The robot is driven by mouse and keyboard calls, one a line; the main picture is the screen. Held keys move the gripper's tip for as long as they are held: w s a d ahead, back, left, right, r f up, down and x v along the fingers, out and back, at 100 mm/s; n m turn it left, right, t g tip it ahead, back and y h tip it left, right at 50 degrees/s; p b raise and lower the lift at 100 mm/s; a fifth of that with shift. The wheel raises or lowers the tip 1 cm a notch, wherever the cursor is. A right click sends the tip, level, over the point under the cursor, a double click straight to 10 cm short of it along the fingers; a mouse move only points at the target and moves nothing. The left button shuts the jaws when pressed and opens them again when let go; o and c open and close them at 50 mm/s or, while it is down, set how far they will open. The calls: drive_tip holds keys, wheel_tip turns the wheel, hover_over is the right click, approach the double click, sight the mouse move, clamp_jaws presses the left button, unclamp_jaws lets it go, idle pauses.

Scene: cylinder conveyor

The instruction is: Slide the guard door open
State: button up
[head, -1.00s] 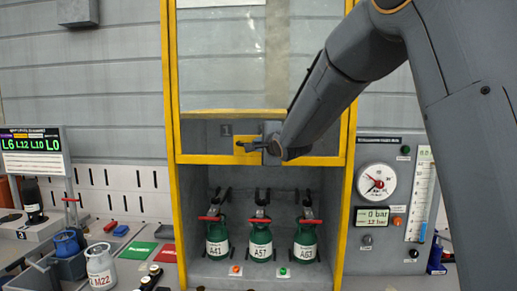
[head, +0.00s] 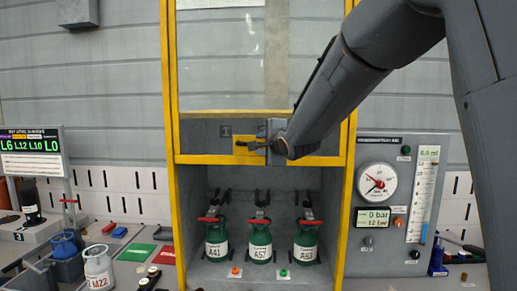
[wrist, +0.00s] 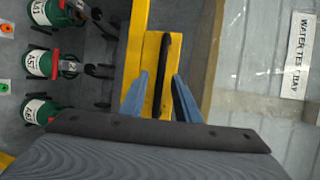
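The guard door is a clear panel in a yellow frame; its bottom rail (head: 200,159) lies across the cabinet above the bottles, leaving the lower part uncovered. A yellow handle plate (head: 241,147) with a black bar is on the door's lower part. My gripper (head: 262,141) is at the right end of this plate. In the wrist view, the two blue fingers of my gripper (wrist: 157,95) stand apart on either side of the yellow plate and black bar (wrist: 162,70). Gaps show beside the plate, so the gripper looks open. My wrist hides part of the handle in the head view.
Green bottles A41 (head: 216,245), A57 (head: 260,245) and A63 (head: 305,245) stand in the cabinet below the door. A gauge panel (head: 385,255) is at right. A grey bottle (head: 98,268) and several small items are on the bench at left.

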drive_tip(key=shift+b+v, duration=0.6)
drive_tip(key=shift+v, duration=1.7)
drive_tip(key=s+d+f+n+g+h+b, duration=0.1)
drive_tip(key=s+d+f+n+g+b, duration=0.2)
drive_tip(key=f, duration=0.6)
drive_tip(key=s+d+f+n+g+h, duration=0.1)
drive_tip(key=s+d+f+n, duration=0.2)
drive_tip(key=f, duration=0.5)
drive_tip(key=s+d+f+n+g+h+b, duration=0.1)
drive_tip(key=s+d+f+g+h+b, duration=0.1)
drive_tip(key=s+f, duration=0.5)
drive_tip(key=s+d+f+n+g+b, duration=0.3)
drive_tip(key=s+f+n+g, duration=0.4)
drive_tip(key=s+f, duration=1.2)
drive_tip(key=shift+s+d+f+n+g+b, duration=0.15)
drive_tip(key=shift+d+f+n+g+b, duration=0.2)
drive_tip(key=shift+n, duration=0.55)
